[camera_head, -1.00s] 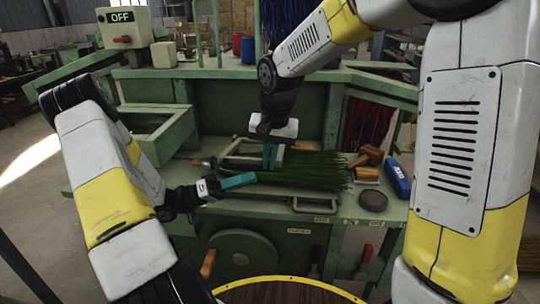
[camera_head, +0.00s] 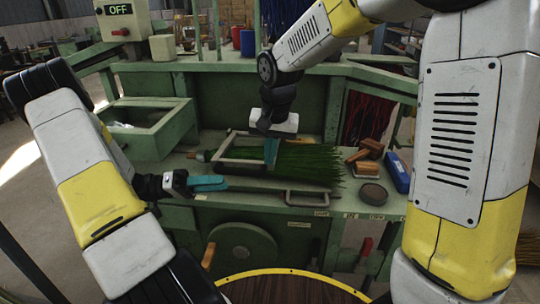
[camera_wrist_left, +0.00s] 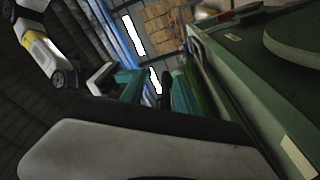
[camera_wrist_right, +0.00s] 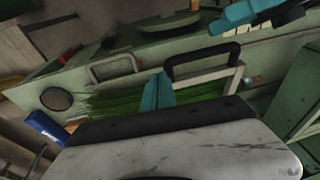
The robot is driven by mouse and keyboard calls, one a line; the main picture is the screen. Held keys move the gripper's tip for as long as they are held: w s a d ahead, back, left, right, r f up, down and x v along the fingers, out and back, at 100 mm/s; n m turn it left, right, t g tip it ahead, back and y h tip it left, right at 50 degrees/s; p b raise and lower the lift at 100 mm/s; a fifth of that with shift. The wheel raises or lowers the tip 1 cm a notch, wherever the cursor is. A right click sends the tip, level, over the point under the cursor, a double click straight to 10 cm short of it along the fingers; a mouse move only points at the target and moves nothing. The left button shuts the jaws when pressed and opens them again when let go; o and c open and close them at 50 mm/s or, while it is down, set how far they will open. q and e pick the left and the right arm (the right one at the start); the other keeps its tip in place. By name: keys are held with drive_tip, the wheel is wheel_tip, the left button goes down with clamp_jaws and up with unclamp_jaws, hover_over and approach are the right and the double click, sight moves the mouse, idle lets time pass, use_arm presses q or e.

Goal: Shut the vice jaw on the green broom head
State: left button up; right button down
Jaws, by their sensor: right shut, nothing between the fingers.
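The green broom head (camera_head: 312,164) lies across the bench with its bristles fanned to the right; they also show in the right wrist view (camera_wrist_right: 115,103). A pale rectangular frame, seemingly the vice jaw (camera_head: 229,163), sits at the bristles' left end; it shows with a dark bar in the right wrist view (camera_wrist_right: 205,75). I cannot tell how tightly it closes. My right gripper (camera_head: 271,152) is shut and empty, pointing down over the frame's right end. My left gripper (camera_head: 210,183) is open and empty, at the bench's front edge, left of the bristles and apart from them.
Wooden blocks (camera_head: 366,153), a dark round disc (camera_head: 372,193) and a blue box (camera_head: 397,172) lie right of the bristles. A green open tray (camera_head: 150,135) is at the left. An OFF box (camera_head: 120,15) stands behind.

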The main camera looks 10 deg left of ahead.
use_arm(q)
drive_tip(key=s+d+r+g+y, duration=0.5)
drive_tip(key=s+d+r+y, duration=0.25)
drive_tip(key=y, duration=0.25)
drive_tip(key=s+r+n+t+y, duration=0.4)
drive_tip(key=s+r+t+y, duration=0.1)
drive_tip(key=r+t, duration=0.3)
drive_tip(key=shift+r+t+y, duration=0.3)
drive_tip(key=shift+r+y, duration=0.4)
drive_tip(key=shift+r, duration=0.2)
use_arm(e)
drive_tip(key=f, duration=0.2)
drive_tip(key=s+f, duration=0.1)
drive_tip(key=f, duration=0.2)
drive_tip(key=shift+s+f, duration=0.1)
drive_tip(key=shift+s, duration=0.1)
